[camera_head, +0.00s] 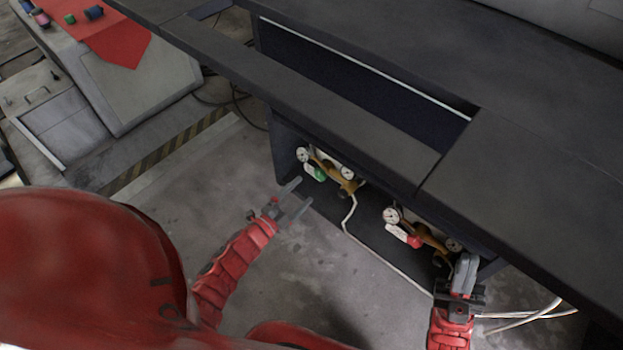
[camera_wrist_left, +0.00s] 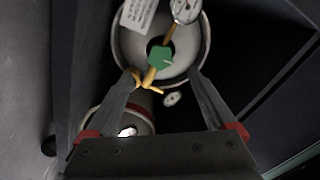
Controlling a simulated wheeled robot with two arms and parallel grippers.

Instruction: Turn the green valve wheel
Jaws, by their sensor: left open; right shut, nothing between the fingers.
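The green valve wheel (camera_head: 320,174) is on the left brass gauge assembly (camera_head: 338,172) under the dark bench. In the left wrist view the green wheel (camera_wrist_left: 160,57) sits in front of a pale cylinder (camera_wrist_left: 195,62), just beyond and between the fingertips. My left gripper (camera_head: 304,191) is open and empty, its fingers pointing toward the green wheel. In the left wrist view its spread fingers (camera_wrist_left: 166,76) appear apart from the wheel. My right gripper (camera_head: 467,260) is shut and empty near the right gauge assembly.
The dark bench top (camera_head: 380,110) overhangs the valves. A red-handled valve (camera_head: 404,236) with a round gauge (camera_head: 392,215) is on the right. The grey floor (camera_head: 200,200) at left is open.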

